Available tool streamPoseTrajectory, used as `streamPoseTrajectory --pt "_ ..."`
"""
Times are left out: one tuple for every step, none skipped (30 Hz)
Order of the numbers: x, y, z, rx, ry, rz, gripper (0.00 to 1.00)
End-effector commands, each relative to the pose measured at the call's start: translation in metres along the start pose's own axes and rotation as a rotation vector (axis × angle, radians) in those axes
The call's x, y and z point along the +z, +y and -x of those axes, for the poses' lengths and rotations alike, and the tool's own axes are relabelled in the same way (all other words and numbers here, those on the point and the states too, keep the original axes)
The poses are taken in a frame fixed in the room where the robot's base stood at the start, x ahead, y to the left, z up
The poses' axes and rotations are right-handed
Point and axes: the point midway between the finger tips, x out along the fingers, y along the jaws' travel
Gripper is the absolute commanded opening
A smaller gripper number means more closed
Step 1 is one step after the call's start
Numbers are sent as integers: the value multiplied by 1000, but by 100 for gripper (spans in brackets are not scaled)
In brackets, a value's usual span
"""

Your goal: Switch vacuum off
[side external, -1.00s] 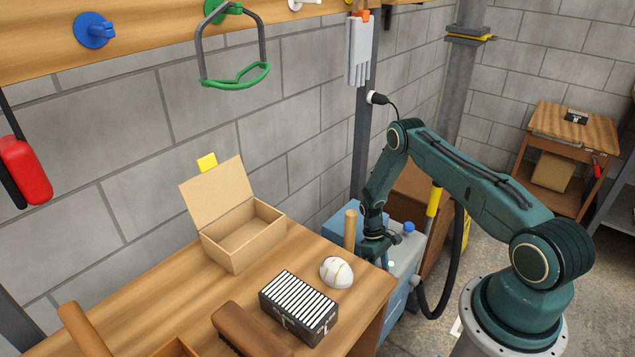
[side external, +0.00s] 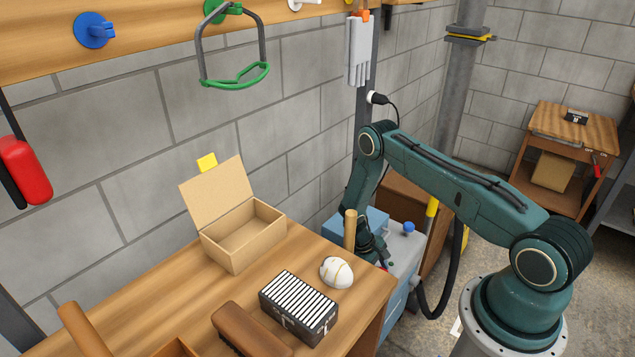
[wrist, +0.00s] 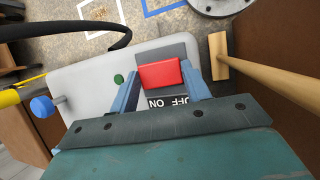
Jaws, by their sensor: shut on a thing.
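The vacuum (side external: 404,252) stands past the right end of the workbench, with a pale grey top and blue body. A small dark green lamp (wrist: 118,78) beside the plate shows no clear glow. My gripper (wrist: 162,78) has its blue fingers on either side of the red switch and is shut on it. In the side view my gripper (side external: 377,262) is low at the vacuum and partly hidden.
A wooden handle (side external: 350,230) stands upright close beside my wrist. A black hose (side external: 432,303) and a blue knob (side external: 408,228) are on the vacuum's other side. The bench holds an open cardboard box (side external: 243,237), a white ball-like object (side external: 336,272) and a dark striped box (side external: 298,306).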

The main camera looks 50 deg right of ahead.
Motion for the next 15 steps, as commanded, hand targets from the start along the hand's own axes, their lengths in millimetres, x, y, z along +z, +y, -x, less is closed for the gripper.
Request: streamPoseTrajectory --pt "0 0 0 -1 1 1 24" --pt "0 0 0 -1 1 1 24" --pt "0 0 0 -1 1 1 24" --pt "0 0 0 -1 1 1 24" --pt "0 0 0 -2 1 1 49" --pt "0 0 0 -2 1 1 56" --pt "0 0 0 -2 0 1 56" --pt "0 0 0 -2 0 1 56" --pt "0 0 0 -2 0 1 56" --pt "0 0 0 -2 0 1 56" --pt "0 0 0 -2 0 1 56" --pt "0 0 0 -2 0 1 56" --pt "0 0 0 -2 0 1 56" --pt "0 0 0 -2 0 1 56" --pt "0 0 0 -2 0 1 56"
